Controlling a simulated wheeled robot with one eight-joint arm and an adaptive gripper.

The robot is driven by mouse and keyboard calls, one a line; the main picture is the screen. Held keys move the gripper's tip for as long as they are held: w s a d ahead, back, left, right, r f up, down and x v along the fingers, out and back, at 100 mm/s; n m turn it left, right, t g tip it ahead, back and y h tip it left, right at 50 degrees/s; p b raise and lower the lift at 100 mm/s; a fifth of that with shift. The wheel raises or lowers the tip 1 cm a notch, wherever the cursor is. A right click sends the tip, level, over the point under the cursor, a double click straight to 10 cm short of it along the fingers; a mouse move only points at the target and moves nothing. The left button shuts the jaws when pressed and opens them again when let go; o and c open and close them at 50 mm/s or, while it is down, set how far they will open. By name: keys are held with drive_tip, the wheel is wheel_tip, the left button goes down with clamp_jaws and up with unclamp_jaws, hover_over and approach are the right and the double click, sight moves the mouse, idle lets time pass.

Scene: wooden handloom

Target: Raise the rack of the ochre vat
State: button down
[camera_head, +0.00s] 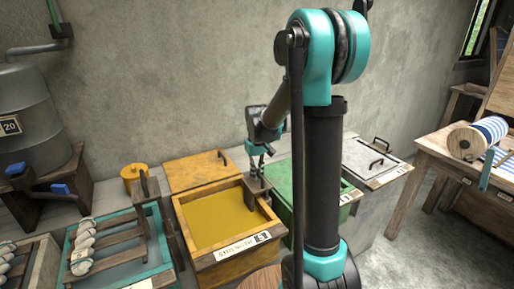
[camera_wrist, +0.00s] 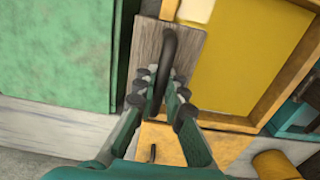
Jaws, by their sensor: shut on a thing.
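The ochre vat (camera_head: 187,236) is an open wooden box of yellow liquid, with a paper label on its front. A wooden upright of its rack (camera_head: 257,187) stands at the vat's right side, beside the green vat. In the wrist view this board (camera_wrist: 194,49) carries a dark bar handle (camera_wrist: 169,45). My gripper (camera_head: 260,153) is over the board; in the wrist view its fingers (camera_wrist: 165,81) are shut around the near part of the handle. The liquid hides any lower part of the rack. The gripper partly hides the handle in the head view.
The ochre lid (camera_head: 200,170) lies behind the vat. A closed green vat (camera_head: 280,183) is close on the right, then a pale-lidded box (camera_head: 365,158). On the left are a teal-edged vat (camera_head: 148,213) with skeins on bars, a small yellow pot (camera_head: 130,172) and a grey barrel (camera_head: 35,110).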

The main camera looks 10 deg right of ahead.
wheel_tip(320, 180, up, 12)
drive_tip(key=shift+r, duration=0.25)
idle(0.8)
drive_tip(key=shift+c, duration=1.6)
unclamp_jaws()
wheel_tip(320, 180, up, 7)
